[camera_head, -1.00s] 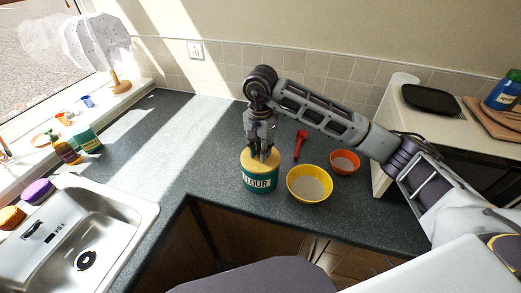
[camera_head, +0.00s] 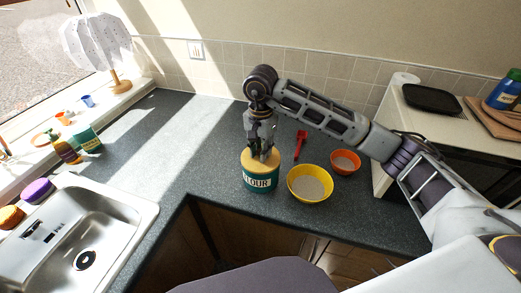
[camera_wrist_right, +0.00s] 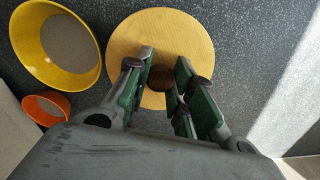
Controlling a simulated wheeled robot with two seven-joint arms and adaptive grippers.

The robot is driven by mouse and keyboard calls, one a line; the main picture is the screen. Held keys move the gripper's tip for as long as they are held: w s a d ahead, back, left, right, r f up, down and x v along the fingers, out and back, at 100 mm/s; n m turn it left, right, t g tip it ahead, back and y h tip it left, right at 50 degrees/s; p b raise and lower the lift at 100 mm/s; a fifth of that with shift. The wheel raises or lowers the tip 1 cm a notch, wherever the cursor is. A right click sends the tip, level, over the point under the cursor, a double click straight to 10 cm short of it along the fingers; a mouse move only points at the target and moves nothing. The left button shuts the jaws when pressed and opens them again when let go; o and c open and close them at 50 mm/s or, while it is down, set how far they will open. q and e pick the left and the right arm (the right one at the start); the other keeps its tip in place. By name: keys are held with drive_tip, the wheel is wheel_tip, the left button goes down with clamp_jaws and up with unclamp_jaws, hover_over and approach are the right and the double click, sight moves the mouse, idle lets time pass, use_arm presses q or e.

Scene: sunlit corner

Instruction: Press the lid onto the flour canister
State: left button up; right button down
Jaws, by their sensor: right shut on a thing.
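The teal flour canister (camera_head: 262,183) stands upright on the dark counter, its label facing the front. The round pale wooden lid (camera_head: 247,160) is on top of it; I cannot tell whether it is fully seated. In the right wrist view the lid (camera_wrist_right: 200,40) hides the canister below it. My right gripper (camera_head: 262,154) points down from above, its fingers shut on the lid's dark knob (camera_wrist_right: 160,78) near the lid's middle. My left gripper is not in view.
A yellow bowl (camera_head: 310,198) stands close to the right of the canister, with an orange bowl (camera_head: 345,170) and a red utensil (camera_head: 300,145) behind. The sink (camera_head: 110,225) is at the left. The counter left of the canister is clear.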

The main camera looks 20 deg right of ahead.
drive_tip(key=shift+b, duration=0.35)
idle(0.3)
idle(0.4)
drive_tip(key=c, duration=1.2)
unclamp_jaws()
drive_tip(key=shift+o, duration=0.4)
drive_tip(key=o, duration=0.4)
drive_tip(key=shift+o, duration=0.2)
drive_tip(key=shift+r, duration=0.2)
drive_tip(key=shift+w+d+r+p, duration=0.1)
drive_tip(key=shift+r+p, duration=0.3)
drive_tip(key=shift+r, duration=0.55)
drive_tip(key=shift+w+d+r+p, duration=0.1)
drive_tip(key=shift+r+p, duration=0.3)
drive_tip(key=shift+r, duration=0.5)
drive_tip(key=shift+r+p, duration=0.5)
drive_tip(key=shift+r, duration=0.85)
